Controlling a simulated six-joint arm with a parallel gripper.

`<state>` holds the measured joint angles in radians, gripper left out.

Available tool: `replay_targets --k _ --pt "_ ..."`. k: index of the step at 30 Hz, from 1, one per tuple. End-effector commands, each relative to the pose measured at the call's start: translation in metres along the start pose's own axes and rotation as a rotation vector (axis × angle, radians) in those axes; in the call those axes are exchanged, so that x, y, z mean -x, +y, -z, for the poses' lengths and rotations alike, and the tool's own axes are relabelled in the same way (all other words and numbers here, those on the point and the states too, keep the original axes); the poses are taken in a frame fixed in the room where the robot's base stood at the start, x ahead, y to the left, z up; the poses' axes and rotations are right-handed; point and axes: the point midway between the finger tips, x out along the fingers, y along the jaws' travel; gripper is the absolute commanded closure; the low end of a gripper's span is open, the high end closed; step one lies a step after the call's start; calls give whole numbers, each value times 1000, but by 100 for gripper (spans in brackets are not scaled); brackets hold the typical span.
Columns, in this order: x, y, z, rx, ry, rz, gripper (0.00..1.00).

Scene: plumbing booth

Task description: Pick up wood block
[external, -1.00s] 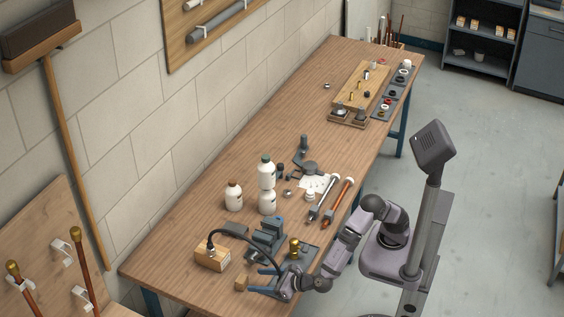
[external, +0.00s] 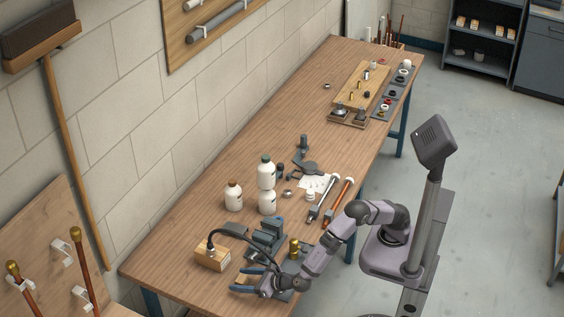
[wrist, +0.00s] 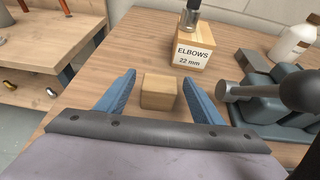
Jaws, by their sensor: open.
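The wood block (wrist: 159,92) is a small plain light-wood cube on the table near its front end. In the wrist view it sits between the two blue fingers of my gripper (wrist: 160,91), with a gap on each side. My gripper (external: 250,281) is open and low over the table. In the external view the block (external: 243,279) is partly hidden by the fingers.
A wooden box labelled "ELBOWS 22 mm" (wrist: 194,50) stands just beyond the block. A grey vise (external: 266,238) is close on the right. White bottles (external: 233,197) stand farther back. Bare tabletop (wrist: 105,63) lies left of the block.

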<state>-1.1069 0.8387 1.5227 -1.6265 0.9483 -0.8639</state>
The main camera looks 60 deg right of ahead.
Motion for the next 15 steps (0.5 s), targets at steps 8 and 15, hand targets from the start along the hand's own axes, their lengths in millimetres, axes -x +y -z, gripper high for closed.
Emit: replay_targets --k 8,15 --pt "-32 0 0 0 0 1 39" --pt "-37 1 1 0 0 -1 39"
